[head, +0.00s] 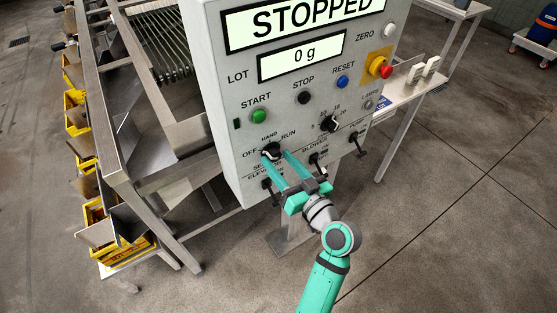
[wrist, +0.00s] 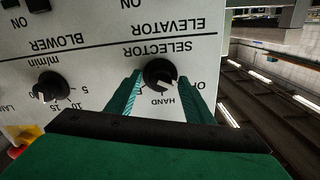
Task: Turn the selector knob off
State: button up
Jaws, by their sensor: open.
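The black selector knob (head: 270,151) is on the lower left of the grey control panel (head: 228,150), under the labels OFF, HAND and RUN. It also shows in the wrist view (wrist: 160,72), where the panel is upside down. A pale mark on the knob seems to face the HAND side; its exact setting is hard to tell. My gripper (head: 278,157) is open, with one green finger on either side of the knob in the wrist view (wrist: 163,92). I cannot tell whether either finger touches it. The left finger in the wrist view covers the RUN label.
The panel display (head: 301,55) reads 0 g under STOPPED. A red emergency button (head: 380,67) is at upper right.

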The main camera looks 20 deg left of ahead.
jog(key=v, duration=1)
